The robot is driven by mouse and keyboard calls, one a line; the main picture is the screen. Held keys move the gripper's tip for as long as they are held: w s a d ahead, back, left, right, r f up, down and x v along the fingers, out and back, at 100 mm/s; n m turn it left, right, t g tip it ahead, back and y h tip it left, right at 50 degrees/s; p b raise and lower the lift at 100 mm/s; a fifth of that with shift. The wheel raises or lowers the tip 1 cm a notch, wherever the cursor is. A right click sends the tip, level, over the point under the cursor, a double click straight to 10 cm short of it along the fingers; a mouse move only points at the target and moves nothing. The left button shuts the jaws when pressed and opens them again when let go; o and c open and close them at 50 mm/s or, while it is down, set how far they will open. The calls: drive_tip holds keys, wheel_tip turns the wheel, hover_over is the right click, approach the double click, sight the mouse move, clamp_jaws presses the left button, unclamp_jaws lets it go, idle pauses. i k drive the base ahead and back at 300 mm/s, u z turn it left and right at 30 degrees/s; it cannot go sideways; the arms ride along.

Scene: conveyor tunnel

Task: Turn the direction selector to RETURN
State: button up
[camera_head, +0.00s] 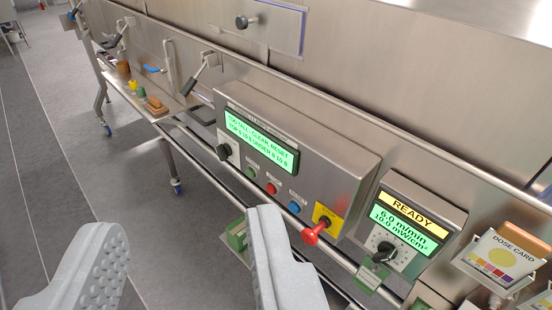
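A grey steel control panel (330,170) is mounted on the side of the machine, tilted in the picture. A black rotary knob (224,152) sits at its left end, beside a green text display (261,142). A second black knob (385,250) with a dial scale is on the smaller box to the right, under a yellow READY display (411,213). The knob labels are too small to read, so I cannot tell which is the direction selector or where it points. My gripper (182,232) is open and empty, its two grey fingers wide apart in front of and below the panel.
Green, red and blue buttons (271,188) and a red knob on a yellow plate (315,230) are on the panel. A steel rail (340,258) runs below it. A dose card (500,255) is at the right. A shelf with small items (150,105) is at left, beside open floor.

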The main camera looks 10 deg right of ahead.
sight(223, 151)
drive_tip(key=u, duration=0.3)
drive_tip(key=i, duration=1.05)
drive_tip(key=z, duration=0.35)
